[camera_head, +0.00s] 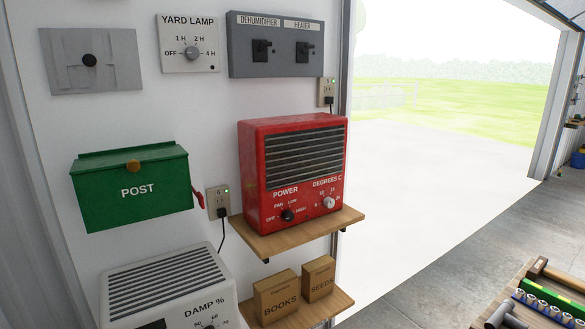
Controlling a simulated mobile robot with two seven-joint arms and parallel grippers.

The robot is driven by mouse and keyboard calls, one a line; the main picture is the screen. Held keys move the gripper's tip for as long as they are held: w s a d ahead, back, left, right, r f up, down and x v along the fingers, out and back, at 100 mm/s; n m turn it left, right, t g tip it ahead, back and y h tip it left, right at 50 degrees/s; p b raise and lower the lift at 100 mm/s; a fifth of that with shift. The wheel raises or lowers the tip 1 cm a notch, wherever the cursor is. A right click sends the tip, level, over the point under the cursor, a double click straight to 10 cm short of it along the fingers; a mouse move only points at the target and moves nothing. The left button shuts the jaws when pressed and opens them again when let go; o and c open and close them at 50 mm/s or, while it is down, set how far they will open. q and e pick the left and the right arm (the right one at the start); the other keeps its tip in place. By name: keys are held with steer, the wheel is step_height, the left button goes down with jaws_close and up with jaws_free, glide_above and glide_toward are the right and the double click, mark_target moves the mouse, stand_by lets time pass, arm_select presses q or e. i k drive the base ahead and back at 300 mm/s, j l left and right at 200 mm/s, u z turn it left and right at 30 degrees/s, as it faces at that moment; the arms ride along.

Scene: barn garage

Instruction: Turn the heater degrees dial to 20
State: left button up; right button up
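The red heater (292,170) stands on a wooden wall shelf (300,233), with a dark grille on its upper front. Its degrees C dial (328,203) is a small white knob at the lower right of the front, with small numbers around it. The numbers and the knob's pointer are too small to read surely. The black power knob (288,215) sits to its left, ringed by OFF, FAN, LOW and HIGH; its setting is unclear. Neither of my grippers is in view, and nothing covers the heater's front.
Above is a grey box (277,66) with switches marked DEHUMIDIFIER and HEATER. A green post box (132,187) and outlet (218,201) are left. A white dehumidifier (165,285) and boxes (277,297) are below. The doorway right is open; a tool tray (495,315) stands lower right.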

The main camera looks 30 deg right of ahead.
mark_target(328, 202)
steer(key=z, duration=1.3)
